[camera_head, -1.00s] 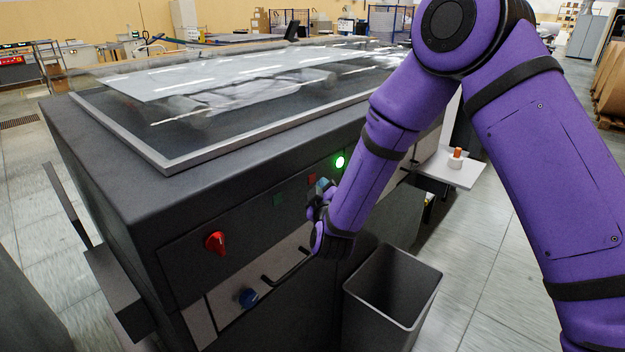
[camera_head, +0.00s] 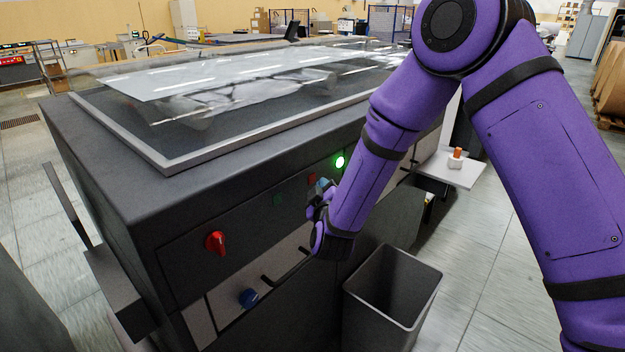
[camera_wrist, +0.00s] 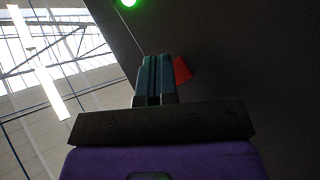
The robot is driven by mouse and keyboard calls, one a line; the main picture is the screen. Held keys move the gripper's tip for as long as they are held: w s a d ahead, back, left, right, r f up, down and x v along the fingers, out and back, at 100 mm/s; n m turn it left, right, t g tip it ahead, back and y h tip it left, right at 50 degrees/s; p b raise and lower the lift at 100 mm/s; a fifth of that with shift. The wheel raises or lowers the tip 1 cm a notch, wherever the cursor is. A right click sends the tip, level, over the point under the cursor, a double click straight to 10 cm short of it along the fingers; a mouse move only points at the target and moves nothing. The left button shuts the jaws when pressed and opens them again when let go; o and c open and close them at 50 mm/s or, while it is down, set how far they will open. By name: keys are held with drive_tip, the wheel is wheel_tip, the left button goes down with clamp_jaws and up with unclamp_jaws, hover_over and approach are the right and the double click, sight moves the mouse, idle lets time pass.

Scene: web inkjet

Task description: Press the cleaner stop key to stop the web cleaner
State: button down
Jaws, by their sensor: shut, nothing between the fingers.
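A small red key (camera_head: 311,179) sits on the dark front panel of the machine, and it also shows in the wrist view (camera_wrist: 181,70). I see no legible label on it. A dark green key (camera_head: 278,199) is to its left, and a lit green lamp (camera_head: 340,161) is to its right. My gripper (camera_head: 322,187) is shut and empty, close to the panel beside the red key. In the wrist view its fingers (camera_wrist: 154,74) partly cover the red key's left side. Whether they touch it I cannot tell.
A red rotary knob (camera_head: 215,242), a blue knob (camera_head: 248,298) and a black handle (camera_head: 287,268) are on the front. A grey open bin (camera_head: 432,280) stands below my arm. A small white shelf (camera_head: 463,176) projects at the right. Open floor lies right of the bin.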

drive_tip(key=shift+w+a, duration=0.1)
drive_tip(key=shift+w+a, duration=0.2)
idle(0.4)
drive_tip(key=shift+w+a, duration=0.25)
drive_tip(key=shift+a, duration=0.1)
idle(0.7)
drive_tip(key=shift+s+d, duration=0.1)
idle(0.3)
drive_tip(key=shift+s+d, duration=0.45)
drive_tip(key=shift+d, duration=0.1)
drive_tip(key=shift+d, duration=0.1)
drive_tip(key=shift+s+d, duration=0.8)
drive_tip(key=shift+d, duration=0.15)
drive_tip(key=shift+s+d, duration=0.75)
drive_tip(key=shift+d, duration=0.2)
